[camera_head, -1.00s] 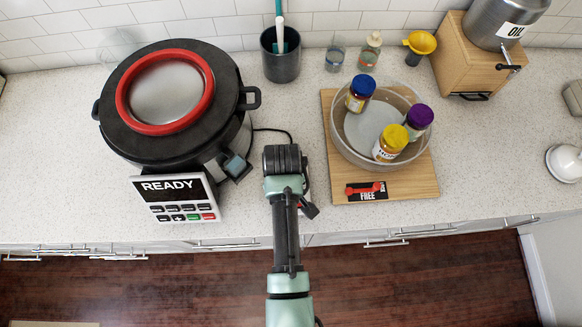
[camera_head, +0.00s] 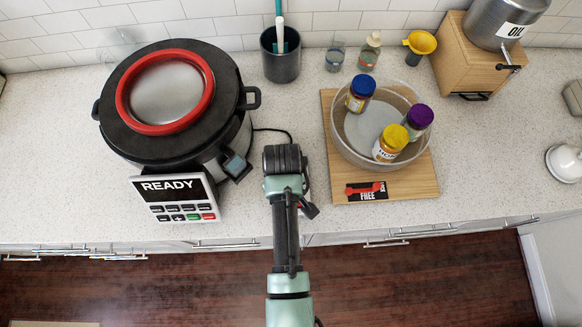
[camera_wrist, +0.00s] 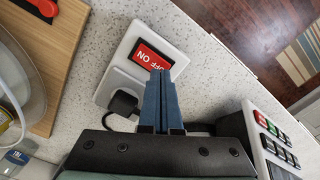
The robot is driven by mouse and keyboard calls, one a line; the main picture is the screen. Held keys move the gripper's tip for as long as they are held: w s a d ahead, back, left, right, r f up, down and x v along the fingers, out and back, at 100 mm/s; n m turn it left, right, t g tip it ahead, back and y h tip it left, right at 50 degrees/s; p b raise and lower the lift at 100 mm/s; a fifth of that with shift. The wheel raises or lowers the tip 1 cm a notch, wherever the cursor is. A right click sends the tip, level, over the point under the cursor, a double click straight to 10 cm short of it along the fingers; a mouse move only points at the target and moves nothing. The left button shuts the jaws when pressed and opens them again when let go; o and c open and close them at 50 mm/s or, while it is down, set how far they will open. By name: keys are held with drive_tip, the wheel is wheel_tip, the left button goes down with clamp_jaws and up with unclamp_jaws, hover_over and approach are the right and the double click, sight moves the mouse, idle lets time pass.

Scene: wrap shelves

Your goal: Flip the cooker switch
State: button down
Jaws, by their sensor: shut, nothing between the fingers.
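The cooker switch (camera_wrist: 155,54) is a red rocker marked ON and OFF on a white wall plate, in the wrist view. A black plug (camera_wrist: 124,103) with a cord sits in the white socket beside it. My gripper (camera_wrist: 157,82) is shut and empty. Its blue fingertips overlap the switch's near edge in the picture; I cannot tell if they touch it. Which side of the rocker is pressed is unclear. In the head view my arm hides the switch. The cooker (camera_head: 175,105) stands at the left, with its panel (camera_head: 174,198) reading READY.
A wooden board (camera_head: 415,185) with a glass bowl (camera_head: 345,145) of three jars lies right of my arm. A dark utensil cup (camera_head: 282,68) stands at the back. The counter edge runs along the front. Open counter lies between cooker and board.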

drive_tip(key=shift+f+b, duration=0.7)
drive_tip(key=shift+f, duration=0.25)
idle(0.5)
wheel_tip(320, 180, up, 7)
drive_tip(key=p, duration=0.7)
drive_tip(key=shift+r+p, duration=0.1)
drive_tip(key=shift+p, duration=0.2)
idle(0.3)
